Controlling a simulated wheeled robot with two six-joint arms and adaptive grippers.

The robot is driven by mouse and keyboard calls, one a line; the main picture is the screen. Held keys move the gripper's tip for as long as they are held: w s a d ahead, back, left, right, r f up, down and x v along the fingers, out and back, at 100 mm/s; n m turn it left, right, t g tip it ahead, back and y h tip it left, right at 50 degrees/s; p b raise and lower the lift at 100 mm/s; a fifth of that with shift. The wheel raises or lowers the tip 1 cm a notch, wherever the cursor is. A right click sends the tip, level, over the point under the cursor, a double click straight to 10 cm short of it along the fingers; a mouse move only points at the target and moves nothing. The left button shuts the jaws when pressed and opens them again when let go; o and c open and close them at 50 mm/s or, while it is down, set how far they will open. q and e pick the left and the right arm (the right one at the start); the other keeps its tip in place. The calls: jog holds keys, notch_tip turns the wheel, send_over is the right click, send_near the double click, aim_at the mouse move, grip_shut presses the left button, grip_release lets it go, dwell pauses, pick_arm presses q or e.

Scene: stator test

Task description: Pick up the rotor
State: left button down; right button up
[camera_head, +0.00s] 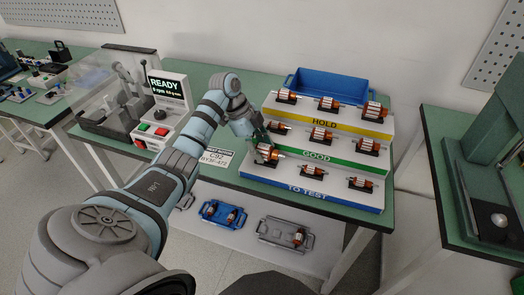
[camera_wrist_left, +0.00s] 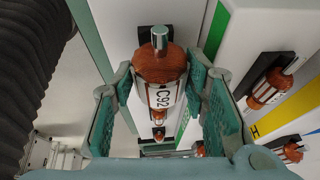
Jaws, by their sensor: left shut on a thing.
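My left gripper (camera_head: 259,139) is at the left end of the lowest, blue-edged "TO TEST" step of the rack. In the left wrist view its two green-padded fingers (camera_wrist_left: 161,88) are on either side of a copper-wound rotor (camera_wrist_left: 160,68) with a white "C92" label and a steel shaft, shut on it. The rotor also shows in the head view (camera_head: 267,153), at or just above its black cradle; I cannot tell whether it is clear of it. My right gripper is not in view.
The stepped rack (camera_head: 383,121) carries several other rotors on black cradles, with a blue bin (camera_head: 327,86) behind. At left stands a test machine with a "READY" screen (camera_head: 168,89). A card (camera_head: 216,159) marked "C92" lies on the green table. Trays with rotors sit on the shelf below.

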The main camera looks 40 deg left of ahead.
pick_arm(q)
notch_tip(320, 180, up, 10)
jog(key=shift+w+r+p, duration=0.1)
jog(key=shift+r+p, duration=0.1)
jog(key=shift+p, duration=0.55)
notch_tip(320, 180, up, 8)
jog(key=p, duration=0.8)
send_over(261, 145)
jog(key=shift+r, duration=0.4)
jog(key=shift+f, duration=0.1)
notch_tip(261, 145, up, 5)
jog(key=p, duration=0.6)
